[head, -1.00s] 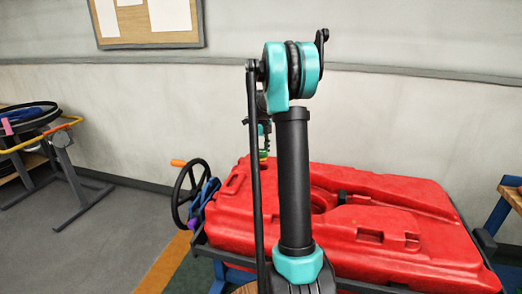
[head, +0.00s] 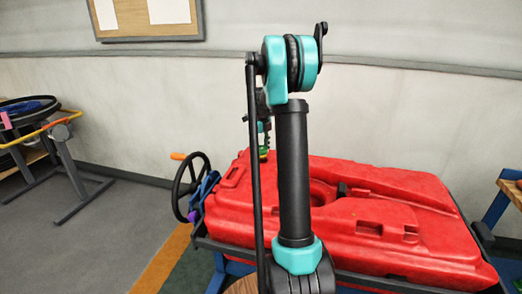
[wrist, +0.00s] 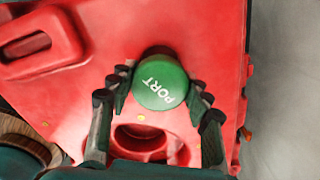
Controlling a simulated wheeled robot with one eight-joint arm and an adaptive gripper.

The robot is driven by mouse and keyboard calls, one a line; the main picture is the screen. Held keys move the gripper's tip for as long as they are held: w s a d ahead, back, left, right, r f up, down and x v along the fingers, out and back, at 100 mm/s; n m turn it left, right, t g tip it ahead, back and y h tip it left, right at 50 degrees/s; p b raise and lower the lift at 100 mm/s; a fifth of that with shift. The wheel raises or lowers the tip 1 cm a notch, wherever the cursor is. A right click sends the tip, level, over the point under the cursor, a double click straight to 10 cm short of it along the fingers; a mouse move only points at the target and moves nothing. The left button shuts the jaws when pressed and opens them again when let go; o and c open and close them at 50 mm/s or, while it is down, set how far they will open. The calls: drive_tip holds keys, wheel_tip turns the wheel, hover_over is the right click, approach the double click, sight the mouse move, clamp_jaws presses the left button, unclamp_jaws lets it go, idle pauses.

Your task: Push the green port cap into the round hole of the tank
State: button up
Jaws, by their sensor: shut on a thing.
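The green port cap (wrist: 160,82) shows in the wrist view with the word PORT facing the camera. My gripper (wrist: 161,88) is shut on it, with a finger on each side. The cap is over the red tank (wrist: 75,105); the gap between them is hard to judge. A round hole (wrist: 140,139) in the tank lies below the cap in the picture, between my fingers. In the head view, the cap (head: 264,154) is a small green spot at the tank's far left part, and my arm hides most of my gripper. The tank (head: 400,195) lies flat on a frame.
A black handwheel (head: 190,187) with an orange handle stands at the tank's left. A dark rail (head: 240,252) runs along the tank's front edge. A table with hoops (head: 30,125) is at the far left, with clear floor (head: 110,225) between.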

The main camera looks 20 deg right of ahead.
sight(261, 156)
drive_tip(key=shift+f, duration=0.3)
drive_tip(key=shift+f, duration=0.2)
drive_tip(key=shift+f, duration=0.5)
drive_tip(key=shift+f, duration=0.1)
idle(0.3)
drive_tip(key=shift+s+f, duration=0.1)
drive_tip(key=shift+f, duration=0.2)
drive_tip(key=shift+c, duration=1)
drive_tip(key=shift+f, duration=0.1)
drive_tip(key=shift+c, duration=0.4)
drive_tip(key=shift+f, duration=0.1)
